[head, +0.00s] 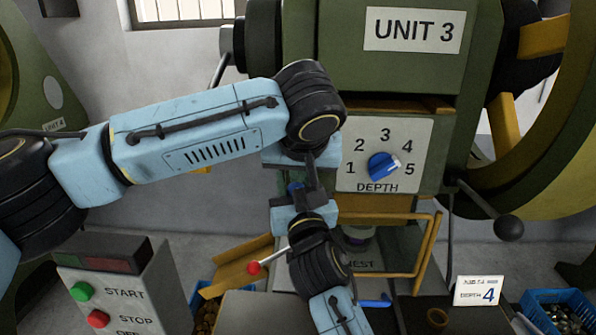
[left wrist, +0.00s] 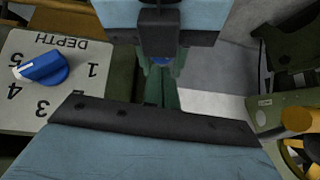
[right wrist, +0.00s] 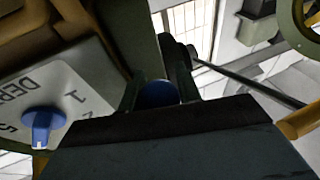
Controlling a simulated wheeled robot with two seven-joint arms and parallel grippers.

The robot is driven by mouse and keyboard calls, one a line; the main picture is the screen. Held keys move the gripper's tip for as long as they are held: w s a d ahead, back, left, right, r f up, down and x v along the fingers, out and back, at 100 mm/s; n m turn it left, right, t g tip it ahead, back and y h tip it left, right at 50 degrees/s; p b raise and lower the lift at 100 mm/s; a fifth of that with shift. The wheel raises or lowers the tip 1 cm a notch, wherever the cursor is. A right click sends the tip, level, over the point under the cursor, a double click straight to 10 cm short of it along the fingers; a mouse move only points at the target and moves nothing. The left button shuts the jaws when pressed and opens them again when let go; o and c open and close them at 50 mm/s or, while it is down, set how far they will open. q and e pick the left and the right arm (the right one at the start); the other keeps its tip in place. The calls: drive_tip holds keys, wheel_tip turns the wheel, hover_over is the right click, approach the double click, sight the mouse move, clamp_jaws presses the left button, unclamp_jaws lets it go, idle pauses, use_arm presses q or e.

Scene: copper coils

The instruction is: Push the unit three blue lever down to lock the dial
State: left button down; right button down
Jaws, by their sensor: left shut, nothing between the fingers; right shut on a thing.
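The unit 3 press carries a white depth plate (head: 420,135) with a blue dial (head: 383,166), whose white tip points between 4 and 5. The dial also shows in the left wrist view (left wrist: 42,68) and right wrist view (right wrist: 43,124). A blue lever end (right wrist: 158,94) sits between the fingers of my right gripper (head: 297,190), which comes up from below and is shut on it. In the head view the lever is mostly hidden. My left gripper (head: 313,182) points down close beside it, shut and empty. Whether it touches the lever cannot be told.
A start/stop box (head: 125,290) stands at lower left. A yellow guard frame (head: 425,245) and a black ball handle (head: 509,228) are right of the grippers. A card (head: 478,291) reads depth 4. Blue bins (head: 556,300) stand low. Both arms are crowded together left of the plate.

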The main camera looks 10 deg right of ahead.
use_arm(q)
drive_tip(key=shift+x, duration=0.8)
use_arm(e)
drive_tip(key=shift+d, duration=0.1)
use_arm(q)
drive_tip(key=shift+a, duration=0.1)
use_arm(e)
drive_tip(key=c, duration=1.4)
unclamp_jaws()
drive_tip(key=o, duration=0.4)
drive_tip(key=shift+d, duration=0.1)
use_arm(q)
drive_tip(key=shift+r, duration=0.1)
